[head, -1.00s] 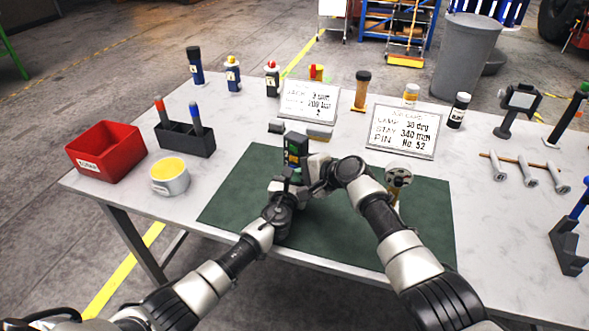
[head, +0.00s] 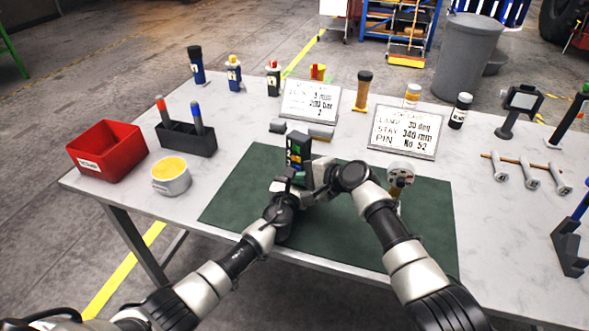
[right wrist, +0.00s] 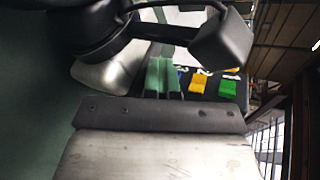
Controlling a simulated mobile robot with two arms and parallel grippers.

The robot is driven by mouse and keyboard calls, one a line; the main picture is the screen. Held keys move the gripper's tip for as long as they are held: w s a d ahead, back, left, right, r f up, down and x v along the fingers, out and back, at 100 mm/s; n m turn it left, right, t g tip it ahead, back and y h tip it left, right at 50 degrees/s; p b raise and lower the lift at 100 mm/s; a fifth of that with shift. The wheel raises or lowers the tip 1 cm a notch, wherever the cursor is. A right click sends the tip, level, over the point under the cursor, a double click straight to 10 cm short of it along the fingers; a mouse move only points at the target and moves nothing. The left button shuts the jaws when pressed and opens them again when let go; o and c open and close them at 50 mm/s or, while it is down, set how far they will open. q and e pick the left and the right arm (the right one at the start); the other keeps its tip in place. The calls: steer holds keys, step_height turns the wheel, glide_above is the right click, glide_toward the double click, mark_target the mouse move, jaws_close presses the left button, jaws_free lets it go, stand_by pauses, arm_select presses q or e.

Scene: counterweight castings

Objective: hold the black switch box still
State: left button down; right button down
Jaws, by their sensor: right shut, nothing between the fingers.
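The black switch box (head: 298,148) stands upright over the green mat, with green, yellow and blue parts on its face. In the right wrist view its dark face (right wrist: 211,84) shows yellow and green switches. My left gripper (head: 291,181) is at the box's lower end. Its fingers overlap the box, and their grip is too small and covered to make out. My right gripper (head: 317,186) is shut and empty, just right of the left one and close to the box's lower right side. I cannot tell whether it touches the box.
The green mat (head: 240,190) lies on the white table. A round grey-faced device (head: 401,174) stands right of my right wrist. Behind are two sign cards (head: 310,101) (head: 403,131) and grey blocks (head: 320,131). A red bin (head: 108,150) and round tub (head: 171,176) stand left.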

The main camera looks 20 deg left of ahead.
arm_select(q)
steer(key=shift+s+d+f, duration=0.1)
steer(key=shift+d+f, duration=0.05)
steer(key=shift+f, duration=0.2)
arm_select(e)
steer(key=shift+s+d, duration=0.15)
steer(key=shift+s, duration=0.15)
steer(key=shift+s+d, duration=0.75)
steer(key=shift+s, duration=0.3)
steer(key=shift+s+d, duration=0.7)
steer(key=shift+s, duration=0.35)
arm_select(q)
steer(key=c, duration=0.9)
jaws_free()
steer(key=shift+c, duration=0.2)
steer(key=o, duration=0.3)
steer(key=shift+r, duration=0.1)
arm_select(e)
steer(key=shift+w, duration=0.15)
arm_select(q)
steer(key=shift+r, duration=0.1)
